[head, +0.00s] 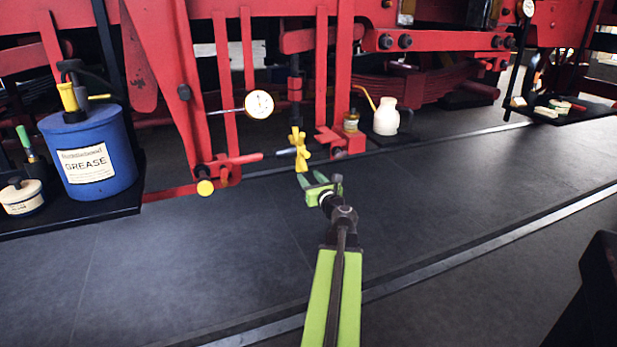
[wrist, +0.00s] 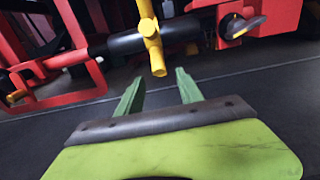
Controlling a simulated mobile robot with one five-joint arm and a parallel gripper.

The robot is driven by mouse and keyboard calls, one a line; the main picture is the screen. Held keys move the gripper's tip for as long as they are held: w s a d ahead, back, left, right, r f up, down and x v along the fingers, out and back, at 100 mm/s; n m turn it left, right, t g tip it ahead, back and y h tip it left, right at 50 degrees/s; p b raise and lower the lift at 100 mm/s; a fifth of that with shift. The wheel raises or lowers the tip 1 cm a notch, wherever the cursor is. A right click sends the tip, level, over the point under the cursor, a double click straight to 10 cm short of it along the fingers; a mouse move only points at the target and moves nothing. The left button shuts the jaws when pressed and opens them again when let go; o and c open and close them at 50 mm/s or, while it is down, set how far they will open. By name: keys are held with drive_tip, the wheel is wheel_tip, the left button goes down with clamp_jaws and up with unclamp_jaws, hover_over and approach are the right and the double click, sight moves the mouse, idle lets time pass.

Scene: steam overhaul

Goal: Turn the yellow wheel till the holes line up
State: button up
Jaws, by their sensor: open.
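The yellow wheel (head: 299,149) is a small spoked handwheel on the dark shaft between the red brackets. In the wrist view the yellow wheel (wrist: 151,36) is seen nearly edge-on, with one spoke pointing down towards me, on a thick dark shaft (wrist: 127,43). My gripper (head: 313,181) is just below and in front of the wheel. In the wrist view the two green fingers of my gripper (wrist: 158,88) stand apart with nothing between them, and the lowest spoke tip shows just beyond the gap. I cannot make out the holes.
A blue grease tub (head: 90,155) stands on a dark tray at the left. A dial gauge (head: 259,105) sticks out above the wheel. A cream oil can (head: 386,116) and a small bottle (head: 351,121) stand at the right. The dark floor in front is clear.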

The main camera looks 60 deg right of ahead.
sight(309, 157)
drive_tip(key=r+p, duration=0.2)
drive_tip(key=s+a+r+p, duration=0.1)
drive_tip(key=r+p, duration=0.4)
drive_tip(key=shift+s+a+r+p, duration=0.15)
drive_tip(key=shift+s+r+p, duration=0.15)
drive_tip(key=shift+r+p, duration=0.05)
drive_tip(key=shift+f+b, duration=0.35)
drive_tip(key=shift+x, duration=3.05)
drive_tip(key=shift+c, duration=0.2)
clamp_jaws()
drive_tip(key=shift+s, duration=0.1)
